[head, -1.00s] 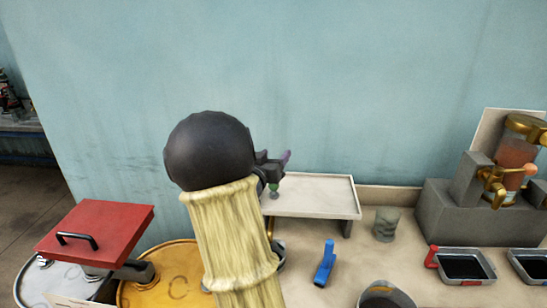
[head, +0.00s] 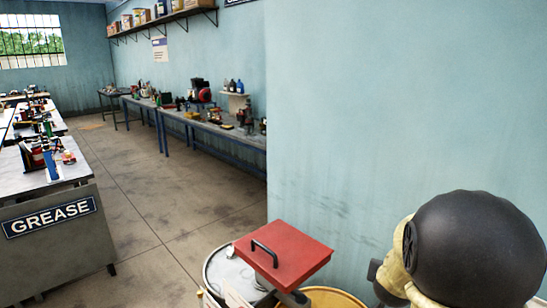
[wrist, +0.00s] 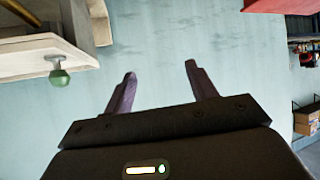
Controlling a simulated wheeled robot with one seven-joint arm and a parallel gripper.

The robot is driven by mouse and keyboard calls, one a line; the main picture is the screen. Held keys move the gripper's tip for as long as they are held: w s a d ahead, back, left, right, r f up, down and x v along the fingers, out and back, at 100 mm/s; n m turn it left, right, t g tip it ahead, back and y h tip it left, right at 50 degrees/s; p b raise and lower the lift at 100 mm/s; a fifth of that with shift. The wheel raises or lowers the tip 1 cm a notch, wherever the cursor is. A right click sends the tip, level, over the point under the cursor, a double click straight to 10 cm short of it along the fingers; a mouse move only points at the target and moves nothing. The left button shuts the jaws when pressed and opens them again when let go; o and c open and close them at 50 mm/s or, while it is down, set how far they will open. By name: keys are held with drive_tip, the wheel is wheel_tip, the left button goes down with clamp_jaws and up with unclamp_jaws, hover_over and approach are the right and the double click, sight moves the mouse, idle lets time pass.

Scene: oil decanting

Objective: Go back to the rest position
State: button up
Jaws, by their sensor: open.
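My gripper (wrist: 160,82) shows in the wrist view with its two purple-grey fingers apart and nothing between them. Blue wall fills the space beyond the fingertips. In the head view my dark round arm joint is at the lower right, and the gripper itself is out of sight there.
A red lid with a black handle (head: 285,252) is raised over drums (head: 229,272) at bottom centre. The wall corner stands behind it. A grease bench (head: 52,225) is at left, with open floor (head: 150,200) between. A pale shelf (wrist: 30,58) with a green knob (wrist: 58,79) is left in the wrist view.

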drive_tip(key=s+a+f+n+g+y+p, duration=0.3)
drive_tip(key=s+a+n+g+y, duration=0.3)
drive_tip(key=s+a, duration=1)
drive_tip(key=a+g, duration=0.1)
drive_tip(key=a, duration=0.2)
drive_tip(key=shift+a+f, duration=0.15)
drive_tip(key=shift+f, duration=0.1)
drive_tip(key=shift+s, duration=0.15)
